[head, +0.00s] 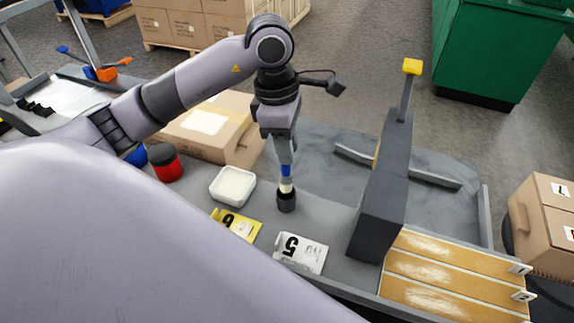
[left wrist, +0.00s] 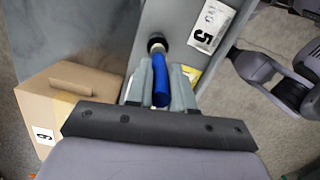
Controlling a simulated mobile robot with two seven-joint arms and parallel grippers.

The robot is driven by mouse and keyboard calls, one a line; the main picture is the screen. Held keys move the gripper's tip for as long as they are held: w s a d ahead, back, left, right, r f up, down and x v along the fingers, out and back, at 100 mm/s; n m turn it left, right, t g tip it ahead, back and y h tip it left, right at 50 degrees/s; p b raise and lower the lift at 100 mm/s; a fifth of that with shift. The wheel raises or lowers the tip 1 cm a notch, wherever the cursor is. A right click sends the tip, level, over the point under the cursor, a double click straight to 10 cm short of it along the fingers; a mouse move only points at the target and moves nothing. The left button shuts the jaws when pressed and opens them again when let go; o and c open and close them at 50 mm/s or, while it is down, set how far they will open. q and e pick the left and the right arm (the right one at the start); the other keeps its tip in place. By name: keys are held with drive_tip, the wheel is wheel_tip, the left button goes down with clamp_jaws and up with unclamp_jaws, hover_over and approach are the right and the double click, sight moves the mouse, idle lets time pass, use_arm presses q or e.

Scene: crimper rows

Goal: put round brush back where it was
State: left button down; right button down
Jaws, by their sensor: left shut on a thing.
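My left gripper (head: 286,158) points down over the grey bench and is shut on the blue handle of the round brush (head: 286,171). The brush stands about upright, with a pale part below the blue. Its lower end meets a short dark round piece (head: 286,202) at the bench; I cannot tell whether this is a holder or the brush head. In the left wrist view the blue handle (left wrist: 161,82) lies between the fingers (left wrist: 160,92), and the dark ring (left wrist: 156,42) is beyond it. My right gripper is not in view.
A white "5" card (head: 301,252) and a yellow "6" card (head: 236,225) lie near the brush. A white dish (head: 232,186), a red jar (head: 167,166) and a cardboard box (head: 206,130) are to the left. A tall grey machine (head: 380,215) and wooden strips (head: 440,272) are right.

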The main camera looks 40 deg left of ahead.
sight(289, 174)
use_arm(q)
drive_tip(key=shift+f, duration=2.8)
drive_tip(key=shift+f, duration=0.15)
drive_tip(key=c, duration=1)
unclamp_jaws()
